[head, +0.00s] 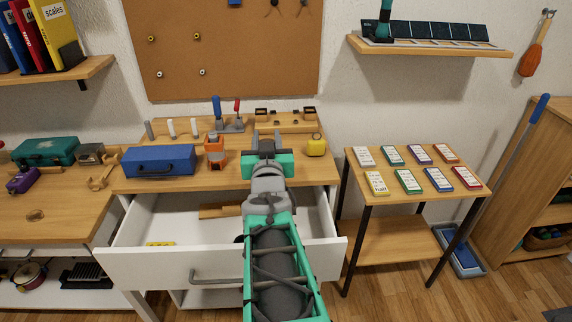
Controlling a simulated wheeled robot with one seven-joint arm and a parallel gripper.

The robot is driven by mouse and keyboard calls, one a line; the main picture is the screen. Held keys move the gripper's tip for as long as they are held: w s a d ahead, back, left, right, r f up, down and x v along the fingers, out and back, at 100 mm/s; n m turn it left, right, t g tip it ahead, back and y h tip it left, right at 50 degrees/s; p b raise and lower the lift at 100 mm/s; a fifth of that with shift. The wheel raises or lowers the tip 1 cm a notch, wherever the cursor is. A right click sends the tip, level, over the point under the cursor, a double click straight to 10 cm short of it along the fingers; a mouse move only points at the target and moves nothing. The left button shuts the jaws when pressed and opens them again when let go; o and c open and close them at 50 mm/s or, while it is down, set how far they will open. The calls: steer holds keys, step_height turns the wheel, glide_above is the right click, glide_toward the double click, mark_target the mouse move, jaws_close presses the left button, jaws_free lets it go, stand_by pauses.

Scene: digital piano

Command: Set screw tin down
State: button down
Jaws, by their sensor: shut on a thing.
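My gripper (266,137) reaches forward over the wooden top of the white drawer cabinet (215,182), with its fingers pointing to the back. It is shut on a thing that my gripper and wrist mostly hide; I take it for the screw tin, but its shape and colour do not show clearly. I cannot tell whether it touches the top.
A blue toolbox (158,161), an orange object (215,148) and a yellow object (316,146) stand on the top. Several tools stand behind. The drawer (180,262) is open below my arm. A side table (415,205) at right holds several cards.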

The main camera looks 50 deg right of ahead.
steer(key=s+d+m+g+h+b, duration=0.2)
steer(key=s+d+m+g+b, duration=0.1)
steer(key=s+d, duration=0.4)
steer(key=w+d+f, duration=0.3)
steer(key=w+d+f+b, duration=0.1)
steer(key=w+d+f, duration=0.1)
steer(key=w+f, duration=0.1)
steer(key=w+d+f, duration=0.3)
steer(key=w, duration=0.1)
steer(key=shift+w+d+f, duration=0.15)
steer(key=shift+d, duration=0.15)
step_height(320, 180, down, 3)
steer(key=shift+r+b, duration=0.1)
steer(key=shift+b, duration=0.25)
steer(key=shift+f+b, duration=0.3)
steer(key=shift+f, duration=0.05)
steer(key=c, duration=1.2)
jaws_free()
steer(key=shift+r, duration=0.1)
steer(key=shift+c, duration=0.2)
